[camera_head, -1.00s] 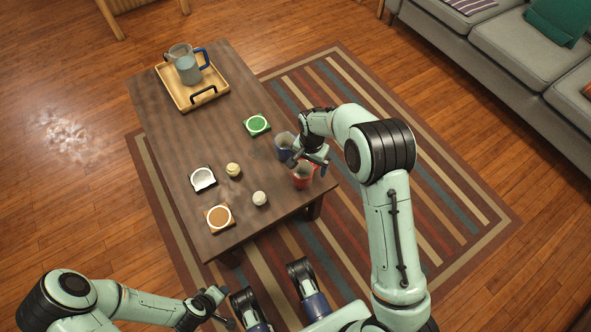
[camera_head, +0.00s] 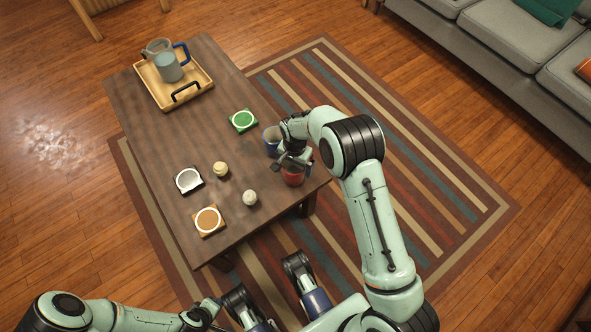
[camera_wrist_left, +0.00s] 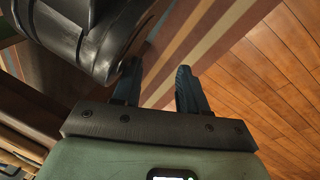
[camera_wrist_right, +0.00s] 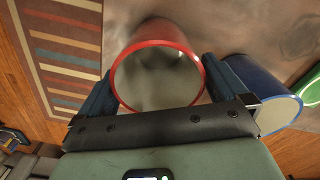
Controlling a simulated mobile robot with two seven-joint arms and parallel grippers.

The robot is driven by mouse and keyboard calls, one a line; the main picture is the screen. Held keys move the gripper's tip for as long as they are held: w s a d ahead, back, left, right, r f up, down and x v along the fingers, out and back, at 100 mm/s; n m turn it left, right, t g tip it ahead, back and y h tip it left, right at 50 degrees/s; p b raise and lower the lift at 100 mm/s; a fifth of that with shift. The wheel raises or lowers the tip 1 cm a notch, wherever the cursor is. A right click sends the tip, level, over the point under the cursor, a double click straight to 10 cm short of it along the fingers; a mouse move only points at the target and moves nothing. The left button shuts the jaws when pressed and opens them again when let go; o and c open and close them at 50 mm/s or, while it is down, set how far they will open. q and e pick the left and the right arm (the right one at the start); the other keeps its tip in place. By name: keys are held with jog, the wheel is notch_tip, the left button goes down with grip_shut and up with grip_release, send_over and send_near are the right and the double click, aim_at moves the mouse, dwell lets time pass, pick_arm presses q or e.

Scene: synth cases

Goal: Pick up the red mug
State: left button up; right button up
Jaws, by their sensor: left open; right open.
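The red mug (camera_head: 292,177) stands upright at the near right corner of the dark wooden table. My right gripper (camera_head: 293,161) is open at the mug, partly covering it in the head view. In the right wrist view, the red mug (camera_wrist_right: 160,46) shows its open top, apparently empty, between the spread fingers of that gripper (camera_wrist_right: 155,88), one on each side; I cannot tell whether they touch it. My left gripper (camera_head: 213,312) is low in front of the table, away from the mug. The left wrist view shows its fingers (camera_wrist_left: 158,82) apart and empty.
A blue mug (camera_head: 271,142) stands close behind the red one, also near the right finger (camera_wrist_right: 262,95). A tray (camera_head: 196,97) holds a pitcher.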

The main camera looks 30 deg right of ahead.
notch_tip(320, 180, down, 2)
jog(key=shift+f, duration=0.25)
jog(key=shift+r, duration=0.1)
jog(key=c, duration=1)
